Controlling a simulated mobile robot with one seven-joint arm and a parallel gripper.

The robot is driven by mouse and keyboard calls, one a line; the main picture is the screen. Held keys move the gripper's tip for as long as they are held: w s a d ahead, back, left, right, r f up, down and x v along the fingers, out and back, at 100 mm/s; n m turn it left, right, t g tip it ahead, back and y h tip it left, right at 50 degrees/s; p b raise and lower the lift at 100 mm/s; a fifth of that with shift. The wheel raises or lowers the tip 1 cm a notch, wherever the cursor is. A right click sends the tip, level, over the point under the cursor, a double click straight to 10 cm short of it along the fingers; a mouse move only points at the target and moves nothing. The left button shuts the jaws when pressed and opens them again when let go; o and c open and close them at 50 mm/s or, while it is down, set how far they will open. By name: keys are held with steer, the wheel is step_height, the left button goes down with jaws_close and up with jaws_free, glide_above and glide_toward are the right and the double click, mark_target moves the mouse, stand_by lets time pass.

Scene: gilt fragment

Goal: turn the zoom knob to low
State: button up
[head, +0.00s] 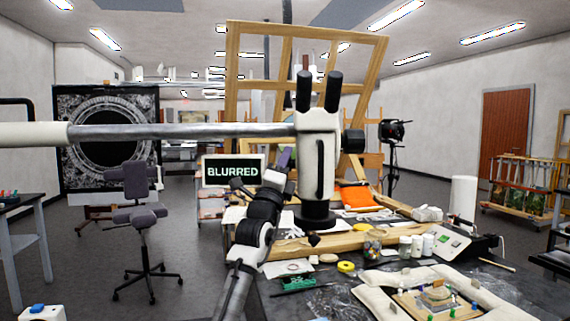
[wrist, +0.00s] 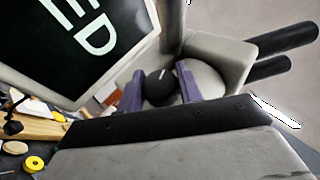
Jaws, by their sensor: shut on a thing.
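The microscope (head: 317,165) stands over the table, with a pale body, two black eyepieces and a black lower lens. A round black knob (wrist: 160,84) with a small white mark is on the side of its pale housing (wrist: 215,65) in the wrist view. My gripper (wrist: 162,92) is shut on this knob, one purple finger on each side. In the head view my gripper (head: 286,160) is at the left of the microscope head and hides the held knob. Another black knob (head: 353,141) sticks out on the right side of the head.
A screen (head: 233,171) reading "BLURRED" stands behind my arm and fills the upper left of the wrist view. The table (head: 335,304) holds jars, a yellow tape roll (head: 346,267) and a framed fragment (head: 435,298) on pale padding. A long arm (head: 190,131) carries the microscope from the left.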

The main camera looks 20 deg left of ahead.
steer(key=shift+n+g+y, duration=0.3)
steer(key=n+g+p, duration=0.1)
steer(key=n+g+y+p, duration=0.1)
steer(key=g+p, duration=0.1)
steer(key=shift+r, duration=0.25)
steer(key=n+g+p, duration=0.1)
steer(key=g+p, duration=0.2)
steer(key=p, duration=0.1)
steer(key=shift+r+g, duration=0.1)
steer(key=shift+g, duration=0.2)
steer(key=g+p, duration=0.1)
steer(key=n+g+p, duration=0.1)
steer(key=shift+f+g, duration=0.2)
steer(key=shift+g, duration=0.1)
steer(key=shift+f+n+g+p, duration=0.25)
steer(key=shift+n+g+p, duration=0.25)
steer(key=shift+g, duration=1.2)
steer(key=o, duration=1)
